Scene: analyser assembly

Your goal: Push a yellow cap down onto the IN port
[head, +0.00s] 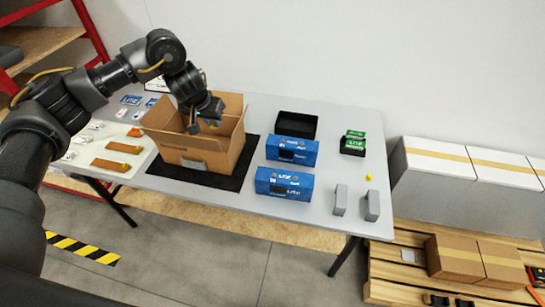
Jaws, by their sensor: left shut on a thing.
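My left gripper (207,120) reaches down over the open cardboard box (192,157) on the table. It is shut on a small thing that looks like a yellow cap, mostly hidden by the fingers. Another yellow cap (368,177) lies loose on the right part of the table. I cannot make out the IN port; the inside of the box is largely hidden by its walls and my gripper. My right gripper is not in view.
The box stands on a black mat (236,180). Blue boxes (285,184), a black tray (298,124), green-topped boxes (353,143) and grey blocks (340,200) stand to its right. A pale board (97,150) with orange-brown parts lies left.

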